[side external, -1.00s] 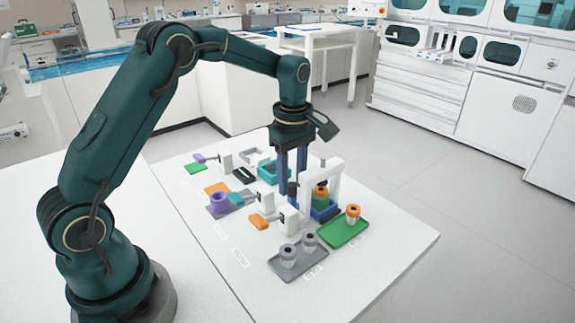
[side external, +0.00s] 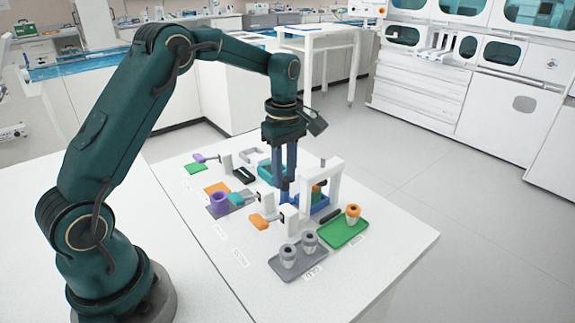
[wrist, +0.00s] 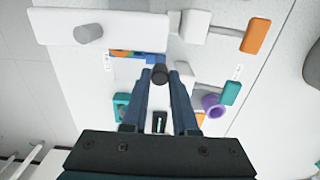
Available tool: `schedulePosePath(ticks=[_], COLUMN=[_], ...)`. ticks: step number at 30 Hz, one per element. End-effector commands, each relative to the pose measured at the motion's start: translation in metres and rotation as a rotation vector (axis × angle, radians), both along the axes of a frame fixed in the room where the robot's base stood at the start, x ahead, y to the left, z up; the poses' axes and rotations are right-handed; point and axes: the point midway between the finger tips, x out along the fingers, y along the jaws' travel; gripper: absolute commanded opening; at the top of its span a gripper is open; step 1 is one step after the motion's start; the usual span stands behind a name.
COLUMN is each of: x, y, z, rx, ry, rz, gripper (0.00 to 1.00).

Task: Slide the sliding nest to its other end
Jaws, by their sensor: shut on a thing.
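The sliding nest (side external: 320,206) is a blue block under the white bridge (side external: 336,170), with an orange-and-green tube (side external: 317,190) in it. In the wrist view a blue part of the nest (wrist: 151,57) shows below the bridge's top bar. My gripper (side external: 286,196) points down to the left of the bridge. In the wrist view its fingers (wrist: 160,76) are shut on a dark round knob (wrist: 160,74) beside the nest. The bridge and fingers hide part of the nest, and how the knob joins it is not clear.
White blocks with an orange paddle (side external: 259,222) and a teal paddle (side external: 236,199) are left of the gripper, near a purple ring (side external: 220,199).

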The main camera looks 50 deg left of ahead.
Motion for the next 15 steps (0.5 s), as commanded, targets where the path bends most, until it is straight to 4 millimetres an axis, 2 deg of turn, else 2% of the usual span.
schedulePosePath(ticks=[15], x=[0.001], y=[0.031], z=[0.000], rx=[0.001], ry=[-0.002], rz=[0.002], gripper=[0.00])
